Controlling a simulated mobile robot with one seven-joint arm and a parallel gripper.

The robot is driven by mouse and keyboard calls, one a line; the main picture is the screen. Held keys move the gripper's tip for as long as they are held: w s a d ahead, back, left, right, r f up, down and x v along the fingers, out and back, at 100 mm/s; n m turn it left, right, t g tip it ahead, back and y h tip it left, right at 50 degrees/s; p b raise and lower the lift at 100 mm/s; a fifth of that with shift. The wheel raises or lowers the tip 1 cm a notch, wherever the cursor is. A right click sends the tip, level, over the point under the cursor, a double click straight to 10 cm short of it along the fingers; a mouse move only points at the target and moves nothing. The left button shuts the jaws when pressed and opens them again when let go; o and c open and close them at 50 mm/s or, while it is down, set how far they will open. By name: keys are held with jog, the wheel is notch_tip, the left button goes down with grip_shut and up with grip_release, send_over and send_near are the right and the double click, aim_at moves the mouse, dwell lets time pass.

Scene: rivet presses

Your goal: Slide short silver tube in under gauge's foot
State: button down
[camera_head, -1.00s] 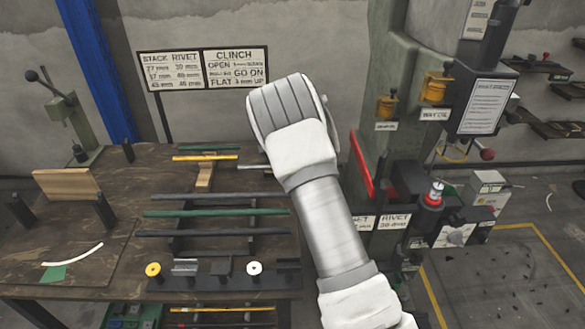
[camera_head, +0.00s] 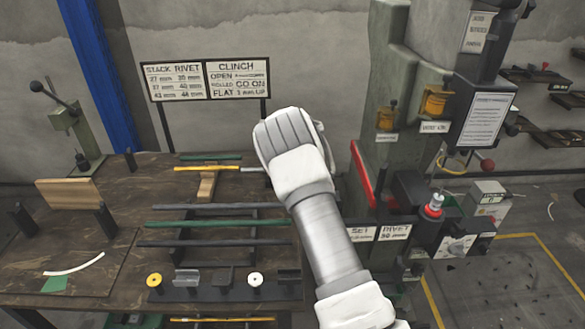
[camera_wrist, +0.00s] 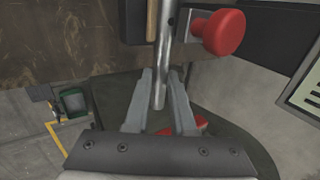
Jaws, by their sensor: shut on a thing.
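The short silver tube (camera_wrist: 162,58) is between the fingers of my gripper (camera_wrist: 161,85) in the wrist view. The gripper is shut on it, and the tube's near end sticks out between the fingers. Its far part runs up beside a dark bar with a red round knob (camera_wrist: 220,33), which may belong to the gauge. I cannot tell whether the tube touches the bar or lies under a foot. In the head view, my white wrist hides the fingers and the gauge. A thin silver piece (camera_head: 252,169) shows left of the wrist; it may be the same tube.
A brown bench (camera_head: 110,240) carries a rack with dark and green rods (camera_head: 215,224), a yellow tube (camera_head: 205,168) on a wooden block, and several small parts along the front. A green-grey press (camera_head: 400,90) with a red lever (camera_head: 362,175) stands close right of my arm.

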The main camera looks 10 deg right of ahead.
jog(key=shift+f, duration=0.3)
jog(key=c, duration=0.7)
grip_release()
jog(key=shift+p+v, duration=0.4)
jog(key=shift+v, duration=8.35)
jog(key=shift+s, duration=0.1)
